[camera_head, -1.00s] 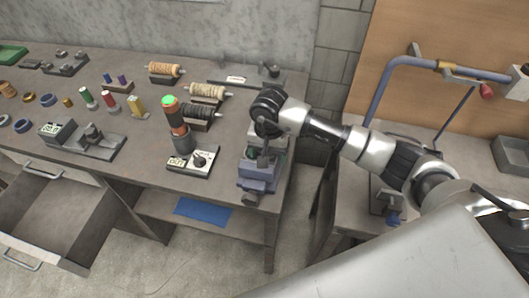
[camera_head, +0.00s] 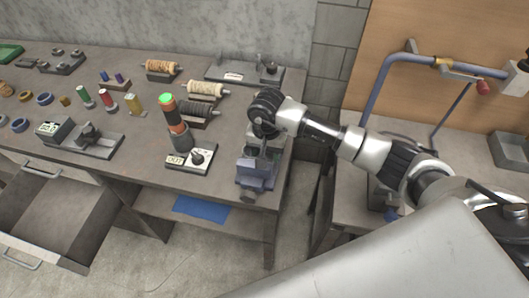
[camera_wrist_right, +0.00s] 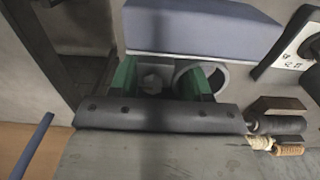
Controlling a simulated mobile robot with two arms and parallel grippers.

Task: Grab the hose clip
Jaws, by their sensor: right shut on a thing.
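My right gripper (camera_head: 260,133) reaches down over the blue-grey vise (camera_head: 256,176) at the right end of the bench. In the right wrist view its green fingers (camera_wrist_right: 160,84) come out beyond a dark bolted bar. Between them is a small grey metal piece with a round pale ring (camera_wrist_right: 212,72) beside it; I take this to be the hose clip (camera_wrist_right: 152,82). The gripper is shut on it. The right finger partly covers the ring, and the arm hides the clip in the head view. My left gripper is not in view.
An upright device with a green top (camera_head: 168,110) stands left of the vise on a labelled base (camera_head: 190,156). Wire spools (camera_head: 205,89) lie behind it. An open drawer (camera_head: 50,215) juts out at the left. A blue pipe frame (camera_head: 378,85) stands at the right.

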